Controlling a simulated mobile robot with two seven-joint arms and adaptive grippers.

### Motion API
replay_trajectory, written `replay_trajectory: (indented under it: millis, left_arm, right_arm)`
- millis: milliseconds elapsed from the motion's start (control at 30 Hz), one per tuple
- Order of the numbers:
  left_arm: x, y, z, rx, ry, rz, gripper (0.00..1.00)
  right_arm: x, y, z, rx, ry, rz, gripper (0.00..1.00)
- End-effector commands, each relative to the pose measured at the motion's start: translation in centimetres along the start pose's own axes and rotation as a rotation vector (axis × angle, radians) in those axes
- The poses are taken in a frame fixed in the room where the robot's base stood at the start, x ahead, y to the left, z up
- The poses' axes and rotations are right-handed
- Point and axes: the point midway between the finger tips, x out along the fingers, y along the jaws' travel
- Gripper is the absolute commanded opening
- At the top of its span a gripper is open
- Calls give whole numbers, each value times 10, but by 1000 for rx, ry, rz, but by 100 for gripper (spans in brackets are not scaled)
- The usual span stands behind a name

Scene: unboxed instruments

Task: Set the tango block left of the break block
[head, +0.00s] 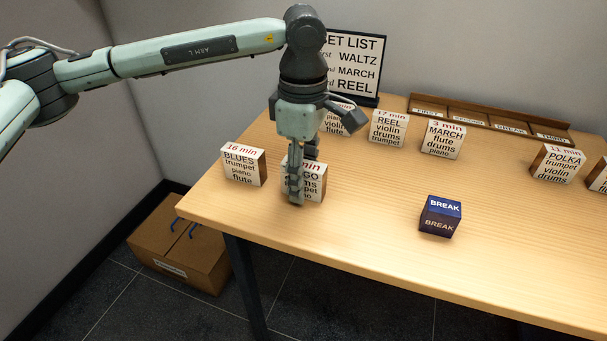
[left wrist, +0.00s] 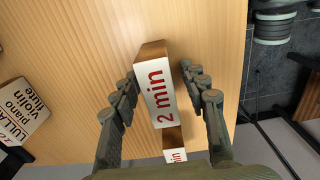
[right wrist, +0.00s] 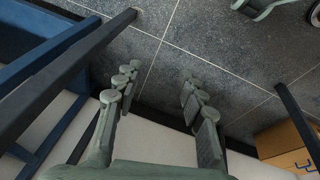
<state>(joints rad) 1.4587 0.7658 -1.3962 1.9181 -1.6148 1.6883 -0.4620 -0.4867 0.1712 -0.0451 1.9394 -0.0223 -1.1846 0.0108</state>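The tango block (head: 315,183), a white-faced wooden block partly hidden by my left gripper, stands on the table's left part; its label shows only in part. My left gripper (head: 300,172) points down at it. In the left wrist view, a block marked 2 min (left wrist: 158,92) lies between the spread fingers, with a gap on its right side. The dark blue break block (head: 440,217) stands to the right, nearer the front edge, with free wood between the two. My right gripper (right wrist: 158,75) is open and empty over the grey floor, outside the head view.
The blues block (head: 241,166) stands just left of the tango block. Reel (head: 388,128), march (head: 443,138) and polka (head: 558,164) blocks stand farther back. A slotted wooden rack (head: 487,122) and a set list sign (head: 352,65) are at the back. Table left of the break block is clear.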

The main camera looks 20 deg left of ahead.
Motion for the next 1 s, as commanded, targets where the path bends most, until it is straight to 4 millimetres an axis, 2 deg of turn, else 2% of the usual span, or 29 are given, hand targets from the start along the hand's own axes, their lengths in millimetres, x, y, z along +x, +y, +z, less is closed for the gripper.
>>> replay_trajectory:
  millis: [200, 267, 300, 700, 833, 1000]
  left_arm:
    - [-3, 0, 0, 0, 0, 0, 44]
    - [-6, 0, 0, 0, 0, 0, 44]
    - [-10, 1, 0, 0, -1, 3, 44]
    - [-94, 1, 0, 0, -1, 4, 44]
    - [-112, 1, 0, 1, 0, 1, 44]
    - [-123, 0, 0, 0, 0, 0, 44]
  right_arm:
    - [-1, 1, 2, -2, -3, 0, 40]
    - [7, 1, 7, -5, -14, -2, 40]
    - [13, 0, 10, -6, -20, -2, 40]
    - [-2, 1, 1, -6, -7, 4, 40]
    - [-7, 2, -2, -5, 2, 7, 40]
    - [-8, 3, -2, -3, 1, 9, 40]
